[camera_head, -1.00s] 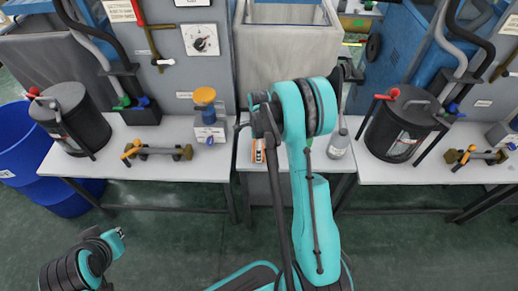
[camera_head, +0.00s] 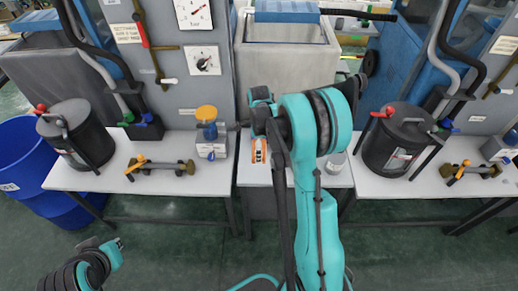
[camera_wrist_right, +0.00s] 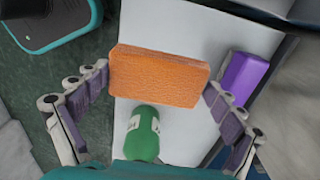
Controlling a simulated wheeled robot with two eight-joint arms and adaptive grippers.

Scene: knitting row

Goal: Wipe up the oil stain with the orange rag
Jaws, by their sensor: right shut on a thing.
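In the right wrist view the orange rag (camera_wrist_right: 158,77), a thick rectangular block, sits between the fingers of my right gripper (camera_wrist_right: 158,88). The fingers press on its left and right ends, and it is above a white surface (camera_wrist_right: 182,38). I cannot make out the oil stain in either view.
A green bottle (camera_wrist_right: 143,133) and a purple block (camera_wrist_right: 242,78) are close to the rag. Black canisters stand on the left (camera_head: 84,138) and right (camera_head: 398,140) tables.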

